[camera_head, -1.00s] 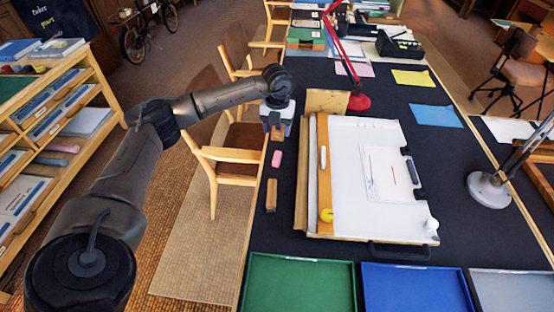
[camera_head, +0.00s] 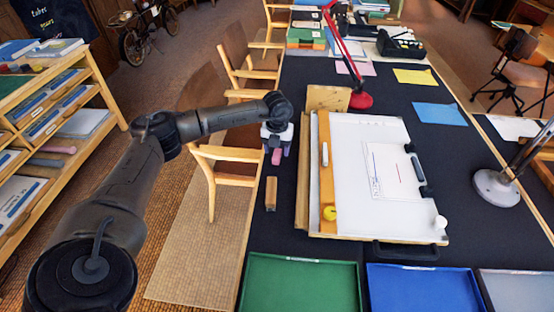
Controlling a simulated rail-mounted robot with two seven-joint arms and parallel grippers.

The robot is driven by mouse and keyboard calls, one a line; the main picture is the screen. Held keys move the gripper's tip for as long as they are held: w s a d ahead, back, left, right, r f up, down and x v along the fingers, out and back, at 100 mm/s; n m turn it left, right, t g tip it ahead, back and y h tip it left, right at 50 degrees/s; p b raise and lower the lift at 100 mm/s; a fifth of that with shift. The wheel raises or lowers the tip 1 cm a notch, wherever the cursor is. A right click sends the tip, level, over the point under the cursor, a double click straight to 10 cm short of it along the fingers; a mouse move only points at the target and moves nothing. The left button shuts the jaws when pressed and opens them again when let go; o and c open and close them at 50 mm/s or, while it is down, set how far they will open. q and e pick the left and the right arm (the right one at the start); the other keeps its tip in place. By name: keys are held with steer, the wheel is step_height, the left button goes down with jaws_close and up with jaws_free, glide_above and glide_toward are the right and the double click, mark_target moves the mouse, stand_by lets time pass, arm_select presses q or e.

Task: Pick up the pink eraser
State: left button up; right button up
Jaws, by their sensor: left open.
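The pink eraser (camera_head: 276,157) lies on the dark table near its left edge, left of the drafting board. My left gripper (camera_head: 276,150) points down directly over the eraser, with its fingers around or just beside the eraser's far part. The near end of the eraser shows below the gripper, and the rest is hidden by it. The left gripper is open; I cannot tell whether a finger touches the eraser. My right gripper is not in view.
A wooden block (camera_head: 271,193) lies just nearer than the eraser. The drafting board (camera_head: 350,205) stands close on the right. A green tray (camera_head: 302,284) and a blue tray (camera_head: 420,288) are at the front. A chair (camera_head: 222,170) stands beside the table's left edge.

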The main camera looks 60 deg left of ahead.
arm_select(q)
step_height(320, 180, down, 2)
steer(key=shift+f, duration=0.25)
steer(key=shift+r, duration=0.1)
steer(key=c, duration=1)
step_height(320, 180, up, 5)
steer(key=shift+f+p, duration=0.1)
steer(key=shift+p, duration=1)
steer(key=w+d+r+p, duration=0.1)
steer(key=d, duration=0.2)
steer(key=w+d+r+p, duration=0.1)
steer(key=d+r, duration=0.1)
steer(key=d, duration=0.1)
steer(key=w+d+r+p, duration=0.1)
steer(key=d+r, duration=0.1)
steer(key=d, duration=0.1)
steer(key=shift+d+r, duration=0.25)
steer(key=shift+d, duration=0.1)
steer(key=shift+w+d+r, duration=0.25)
steer(key=shift+d+r, duration=0.1)
steer(key=shift+d, duration=0.4)
